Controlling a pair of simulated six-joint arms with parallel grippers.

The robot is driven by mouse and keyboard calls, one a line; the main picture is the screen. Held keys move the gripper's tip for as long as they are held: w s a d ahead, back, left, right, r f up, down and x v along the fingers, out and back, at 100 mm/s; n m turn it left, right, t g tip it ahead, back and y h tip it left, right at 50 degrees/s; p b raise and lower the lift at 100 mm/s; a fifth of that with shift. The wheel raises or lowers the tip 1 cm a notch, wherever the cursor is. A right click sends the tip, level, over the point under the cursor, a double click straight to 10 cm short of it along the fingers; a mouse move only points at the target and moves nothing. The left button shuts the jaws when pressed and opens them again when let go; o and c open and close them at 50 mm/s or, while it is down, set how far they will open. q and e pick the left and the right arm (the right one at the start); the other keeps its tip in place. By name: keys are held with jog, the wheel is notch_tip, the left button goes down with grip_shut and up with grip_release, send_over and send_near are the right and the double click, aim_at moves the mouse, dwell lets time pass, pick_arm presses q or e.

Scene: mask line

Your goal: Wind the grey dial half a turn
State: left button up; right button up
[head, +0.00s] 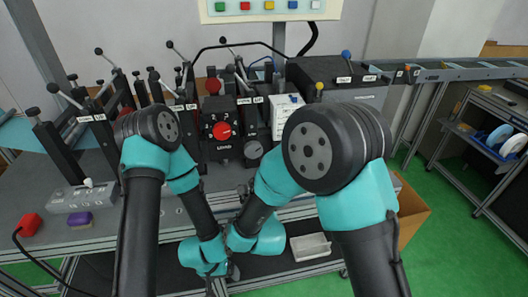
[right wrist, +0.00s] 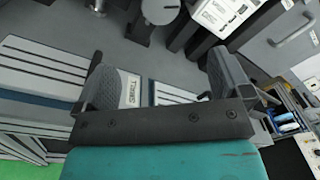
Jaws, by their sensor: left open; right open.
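The grey dial (head: 253,149) is a small round disc with a dark mark, low on the front of the black console, right of the red knob. A grey round disc with a dark mark, seemingly the same dial (right wrist: 160,10), shows at the top edge of the right wrist view. My left gripper (head: 233,268) is small and dark low in the middle of the head view, beside the teal wrists and well below the dial. My arms partly hide the bench front.
The red knob (head: 221,131) sits beside the dial. Black levers (head: 65,95) stand at the left. A white-labelled box (head: 287,112) stands right of the dial. A white tray (head: 310,246) is below.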

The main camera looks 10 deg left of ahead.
aim_at(253, 152)
jog(key=shift+w, duration=0.15)
jog(key=x, duration=1.7)
jog(key=shift+w, duration=0.1)
jog(key=c, duration=0.9)
